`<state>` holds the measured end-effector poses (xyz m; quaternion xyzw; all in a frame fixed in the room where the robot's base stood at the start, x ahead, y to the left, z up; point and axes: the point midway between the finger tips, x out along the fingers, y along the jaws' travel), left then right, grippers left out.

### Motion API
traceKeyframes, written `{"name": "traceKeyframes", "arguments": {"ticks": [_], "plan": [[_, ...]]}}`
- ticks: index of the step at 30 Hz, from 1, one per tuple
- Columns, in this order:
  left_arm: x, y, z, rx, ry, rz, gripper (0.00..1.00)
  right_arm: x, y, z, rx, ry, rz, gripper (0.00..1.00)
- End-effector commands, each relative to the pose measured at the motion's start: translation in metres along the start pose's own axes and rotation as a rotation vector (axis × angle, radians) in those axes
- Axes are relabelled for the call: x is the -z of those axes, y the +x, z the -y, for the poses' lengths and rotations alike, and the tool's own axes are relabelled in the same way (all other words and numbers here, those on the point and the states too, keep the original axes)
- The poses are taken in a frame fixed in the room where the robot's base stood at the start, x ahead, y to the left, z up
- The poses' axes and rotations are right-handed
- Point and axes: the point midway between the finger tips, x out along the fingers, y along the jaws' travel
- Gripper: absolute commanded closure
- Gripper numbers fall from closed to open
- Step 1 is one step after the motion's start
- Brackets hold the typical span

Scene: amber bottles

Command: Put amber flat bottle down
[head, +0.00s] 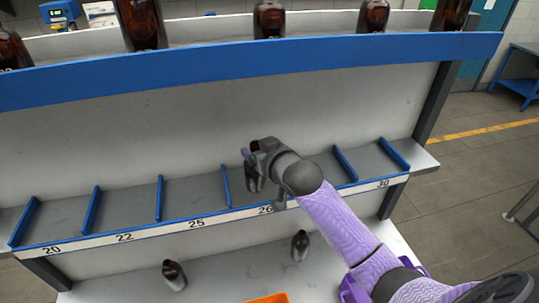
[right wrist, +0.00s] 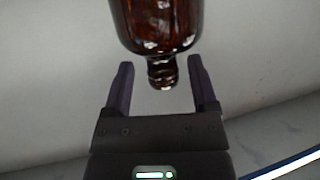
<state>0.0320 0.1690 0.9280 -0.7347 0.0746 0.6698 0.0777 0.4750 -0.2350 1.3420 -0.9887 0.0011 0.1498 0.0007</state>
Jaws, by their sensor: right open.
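An amber bottle (right wrist: 158,25) fills the top of the right wrist view, its neck towards my gripper. My right gripper (right wrist: 160,75) is open, with one finger on each side of the neck and a visible gap on both sides. In the head view my right gripper (head: 252,168) is over the middle shelf, near the label 26, and largely hides the bottle there. Whether the bottle's base rests on the shelf cannot be seen. My left gripper is not in view.
The middle shelf (head: 130,211) has blue dividers (head: 225,186) and number labels along its front; its other visible slots look empty. Several amber bottles (head: 269,20) stand on the top shelf. Two more bottles (head: 174,275) (head: 299,246) stand below, near an orange object (head: 268,298).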

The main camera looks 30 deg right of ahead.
Motion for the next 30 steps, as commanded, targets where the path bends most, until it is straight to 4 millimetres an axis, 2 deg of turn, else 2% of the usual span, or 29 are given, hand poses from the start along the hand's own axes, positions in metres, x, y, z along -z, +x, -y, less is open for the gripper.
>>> {"name": "traceKeyframes", "arguments": {"ticks": [9, 12, 18, 20, 22, 23, 26, 27, 28, 29, 30], "plan": [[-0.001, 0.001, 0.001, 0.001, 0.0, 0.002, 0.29, -0.001, -0.074, 0.0, 0.0, -0.003, 0.001, 0.26], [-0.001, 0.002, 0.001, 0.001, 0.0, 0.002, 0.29, -0.001, -0.092, 0.0, 0.0, -0.001, 0.001, 0.26], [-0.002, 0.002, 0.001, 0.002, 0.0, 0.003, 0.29, 0.0, -0.107, 0.0, 0.0, -0.001, 0.0, 0.26], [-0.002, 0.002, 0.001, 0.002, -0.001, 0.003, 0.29, 0.0, -0.108, 0.0, 0.0, -0.001, 0.0, 0.26], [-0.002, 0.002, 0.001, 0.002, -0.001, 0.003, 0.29, -0.009, -0.104, -0.002, -0.007, 0.003, 0.021, 0.26], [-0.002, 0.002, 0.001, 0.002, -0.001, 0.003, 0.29, -0.019, -0.099, -0.005, -0.014, 0.007, 0.043, 0.26], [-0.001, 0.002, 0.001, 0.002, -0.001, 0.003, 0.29, -0.094, -0.077, -0.016, -0.054, 0.021, 0.198, 0.26], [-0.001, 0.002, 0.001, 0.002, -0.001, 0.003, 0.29, -0.138, -0.072, -0.019, -0.068, 0.021, 0.283, 0.26], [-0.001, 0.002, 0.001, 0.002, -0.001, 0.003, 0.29, -0.172, -0.071, -0.02, -0.076, 0.017, 0.348, 0.26], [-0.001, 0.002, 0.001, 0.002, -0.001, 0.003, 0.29, -0.207, -0.074, -0.018, -0.08, 0.012, 0.415, 0.26], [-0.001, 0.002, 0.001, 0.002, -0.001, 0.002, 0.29, -0.253, -0.082, -0.015, -0.08, 0.0, 0.504, 0.26]]}}
